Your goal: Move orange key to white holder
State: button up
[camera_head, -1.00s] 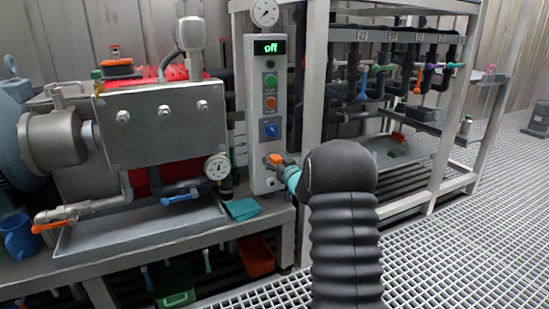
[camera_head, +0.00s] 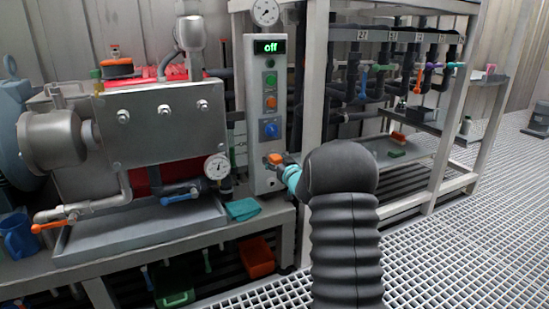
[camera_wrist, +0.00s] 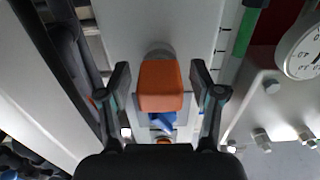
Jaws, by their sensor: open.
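The orange key (camera_wrist: 160,86) is a blocky orange piece on a grey round base, on the front of the pale control box (camera_head: 268,120). In the wrist view it lies between the two fingers of my gripper (camera_wrist: 160,84). The fingers are open, one on each side, with a small gap showing to the key. In the head view the key (camera_head: 275,158) shows low on the box, just beyond my gripper (camera_head: 284,166), which is partly hidden behind my arm. I cannot tell which thing is the white holder.
The box carries a blue knob (camera_head: 270,130) and a display reading "off". A steel tank (camera_head: 160,125) with a gauge (camera_head: 217,167) stands left. A teal cloth (camera_head: 242,209) lies on the bench.

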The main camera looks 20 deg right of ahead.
grip_shut()
dwell(0.3)
jog(key=shift+s, duration=0.15)
jog(key=shift+s+d+b, duration=0.1)
jog(key=shift+s+b, duration=0.25)
jog(key=shift+s, duration=2.5)
